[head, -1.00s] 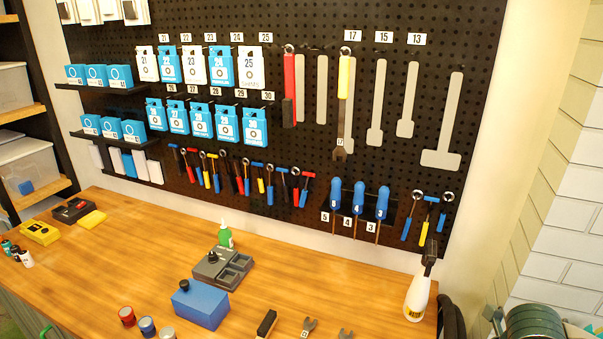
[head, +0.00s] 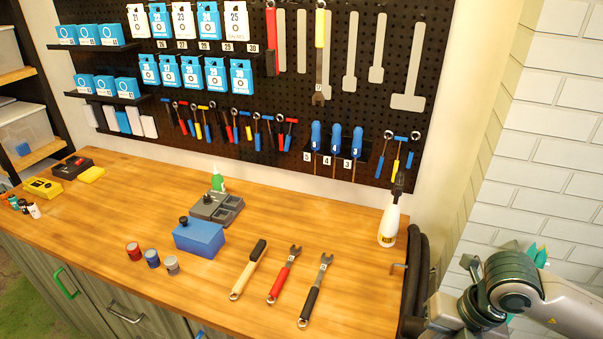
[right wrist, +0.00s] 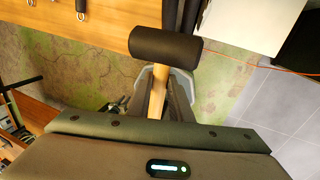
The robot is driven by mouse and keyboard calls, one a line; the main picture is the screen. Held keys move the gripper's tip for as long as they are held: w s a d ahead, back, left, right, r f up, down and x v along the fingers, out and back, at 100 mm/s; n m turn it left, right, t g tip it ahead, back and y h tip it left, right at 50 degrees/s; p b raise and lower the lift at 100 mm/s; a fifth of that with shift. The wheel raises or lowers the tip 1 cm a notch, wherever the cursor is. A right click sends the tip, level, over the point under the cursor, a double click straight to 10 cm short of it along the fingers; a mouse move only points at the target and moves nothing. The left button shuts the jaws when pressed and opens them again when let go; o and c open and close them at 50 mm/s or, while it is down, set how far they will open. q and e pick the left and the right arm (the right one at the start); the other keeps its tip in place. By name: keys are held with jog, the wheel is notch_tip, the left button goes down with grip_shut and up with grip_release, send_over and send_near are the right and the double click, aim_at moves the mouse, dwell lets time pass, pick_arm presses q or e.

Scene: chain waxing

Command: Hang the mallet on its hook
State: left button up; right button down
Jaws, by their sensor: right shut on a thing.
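The mallet, with a black cylindrical head (right wrist: 165,47) and a pale wooden handle (right wrist: 157,88), is in the right wrist view. My right gripper (right wrist: 160,90) is shut on the handle just below the head. The mallet is held over the floor, in front of the bench edge. In the head view the mallet is not visible. On the black pegboard a grey T-shaped outline (head: 410,97) hangs at the far right, with no tool over it. A hook at its top is too small to make out. My left gripper is in neither current view.
A white brick wall (head: 545,170) is at right.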

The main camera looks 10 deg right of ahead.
jog(key=shift+w+a, duration=0.15)
jog(key=shift+w, duration=0.1)
jog(key=shift+w+a+f+n+g, duration=0.1)
jog(key=shift+w+a+n+g, duration=0.15)
jog(key=shift+n, duration=0.85)
jog(key=w+a+r+m+h, duration=0.3)
jog(key=w+r+m, duration=0.1)
jog(key=m, duration=1.3)
jog(key=w+a+r+m+h, duration=0.3)
jog(key=w+a+r+m, duration=0.1)
jog(key=m, duration=1.3)
notch_tip(320, 180, down, 13)
jog(key=b, duration=1.2)
jog(key=shift+s+d+g, duration=0.15)
jog(key=shift+s+g, duration=0.05)
jog(key=shift+g, duration=0.15)
